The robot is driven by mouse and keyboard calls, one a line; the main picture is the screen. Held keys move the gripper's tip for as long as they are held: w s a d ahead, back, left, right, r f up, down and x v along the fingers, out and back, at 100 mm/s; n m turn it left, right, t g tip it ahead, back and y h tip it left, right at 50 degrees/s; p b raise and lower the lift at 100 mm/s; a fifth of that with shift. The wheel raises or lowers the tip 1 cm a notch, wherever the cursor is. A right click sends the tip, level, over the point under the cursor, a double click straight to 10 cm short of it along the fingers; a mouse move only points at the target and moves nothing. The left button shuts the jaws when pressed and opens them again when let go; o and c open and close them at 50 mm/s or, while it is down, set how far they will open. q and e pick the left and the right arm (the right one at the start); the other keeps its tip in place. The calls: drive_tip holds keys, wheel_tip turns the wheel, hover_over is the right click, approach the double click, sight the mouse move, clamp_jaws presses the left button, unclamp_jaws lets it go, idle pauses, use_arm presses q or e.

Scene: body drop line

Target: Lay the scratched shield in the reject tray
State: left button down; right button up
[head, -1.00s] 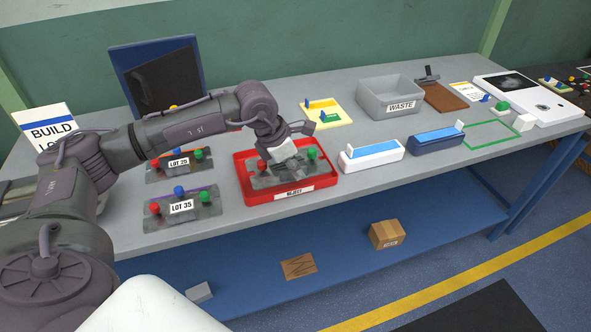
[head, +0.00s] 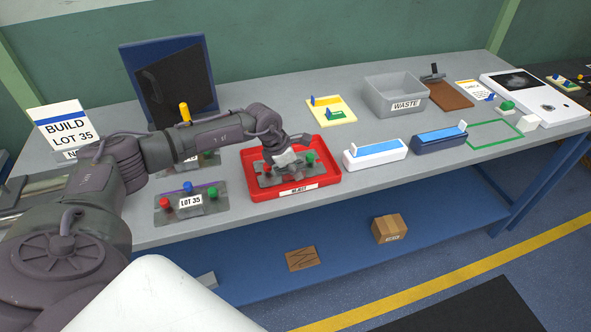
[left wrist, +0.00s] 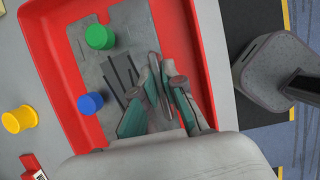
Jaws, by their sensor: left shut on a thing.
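The scratched shield (head: 276,181) is a grey metal plate with red and green knobs showing, inside the red reject tray (head: 256,194). My left gripper (head: 287,161) is over the plate's middle and shut on it. In the left wrist view, my left gripper (left wrist: 166,98) reaches down to the plate (left wrist: 143,22), beside its green and blue knobs. The tray's red wall (left wrist: 48,45) runs around it there. The gripper hides part of the plate, and I cannot tell whether its whole underside touches the tray floor. I see no scratch clearly. My right gripper is not in view.
A similar plate labelled LOT 35 (head: 214,205) lies left of the tray, with another partly hidden behind my arm. A white block with a blue top (head: 374,155) stands close on the right. A grey WASTE bin (head: 394,108) stands farther back.

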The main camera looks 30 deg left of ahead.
use_arm(q)
drive_tip(key=shift+f, duration=0.1)
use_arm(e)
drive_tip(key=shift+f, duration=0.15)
use_arm(q)
drive_tip(key=c, duration=1.7)
unclamp_jaws()
drive_tip(key=o, duration=0.4)
drive_tip(key=shift+o, duration=0.2)
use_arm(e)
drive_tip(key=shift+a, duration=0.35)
use_arm(q)
drive_tip(key=shift+r, duration=0.3)
drive_tip(key=shift+s+a+r, duration=0.1)
drive_tip(key=shift+a+r, duration=0.05)
drive_tip(key=shift+r, duration=0.15)
drive_tip(key=b+v, duration=0.2)
drive_tip(key=v, duration=0.9)
drive_tip(key=shift+b, duration=0.35)
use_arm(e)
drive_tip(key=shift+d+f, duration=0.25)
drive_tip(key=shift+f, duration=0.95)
